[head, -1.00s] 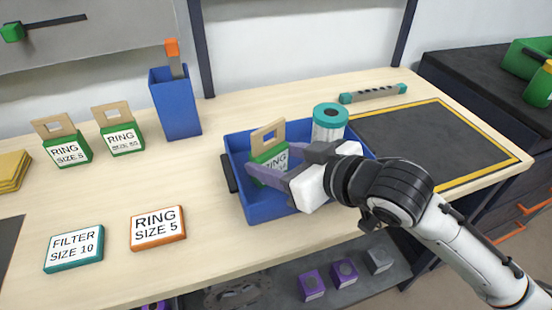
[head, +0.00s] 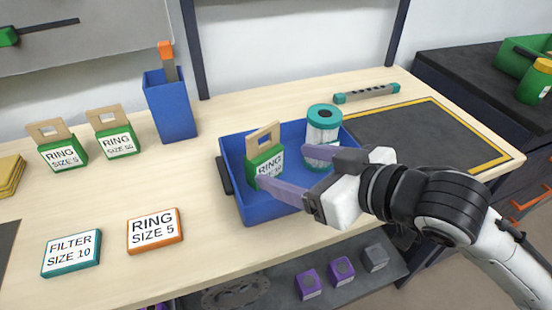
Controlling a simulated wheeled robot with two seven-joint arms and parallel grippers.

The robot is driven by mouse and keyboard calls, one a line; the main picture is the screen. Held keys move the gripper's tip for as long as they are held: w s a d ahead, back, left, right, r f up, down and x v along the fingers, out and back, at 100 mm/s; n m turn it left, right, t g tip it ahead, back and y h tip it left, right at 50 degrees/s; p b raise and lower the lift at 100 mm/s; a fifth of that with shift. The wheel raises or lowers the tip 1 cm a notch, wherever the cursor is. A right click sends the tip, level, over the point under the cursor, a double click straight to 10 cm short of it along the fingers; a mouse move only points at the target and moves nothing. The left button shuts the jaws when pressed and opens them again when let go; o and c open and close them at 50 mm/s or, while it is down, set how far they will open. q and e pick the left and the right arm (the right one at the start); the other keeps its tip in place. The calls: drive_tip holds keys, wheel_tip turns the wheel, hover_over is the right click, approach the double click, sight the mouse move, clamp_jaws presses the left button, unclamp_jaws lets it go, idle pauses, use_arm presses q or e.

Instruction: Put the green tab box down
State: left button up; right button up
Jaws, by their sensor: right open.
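A green tab box (head: 266,169) with a tan handle tab and a white "RING" label stands upright in the left part of the blue tray (head: 230,160). My right gripper (head: 281,166) is open, its two purple fingers spread apart over the tray. One finger tip is close to the front of the green tab box; I cannot tell whether it touches. The other finger lies in front of the teal-topped filter (head: 323,132), which stands in the right part of the same tray. My left gripper is not in view.
Two similar green tab boxes (head: 62,151) (head: 117,141) stand at the back left, near a blue bin (head: 170,110). An orange-edged sign (head: 155,231) and a teal-edged sign (head: 71,253) lie in front. A yellow-bordered dark mat (head: 430,140) is to the right.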

drive_tip(key=v, duration=0.2)
drive_tip(key=shift+s+d+r, duration=0.1)
drive_tip(key=shift+s+d, duration=0.1)
use_arm(q)
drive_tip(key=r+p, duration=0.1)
drive_tip(key=p, duration=0.1)
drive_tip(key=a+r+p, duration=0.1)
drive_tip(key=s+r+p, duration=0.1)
drive_tip(key=p, duration=0.1)
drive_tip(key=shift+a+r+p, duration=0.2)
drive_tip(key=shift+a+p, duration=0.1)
use_arm(e)
drive_tip(key=v, duration=0.3)
drive_tip(key=shift+a, duration=0.1)
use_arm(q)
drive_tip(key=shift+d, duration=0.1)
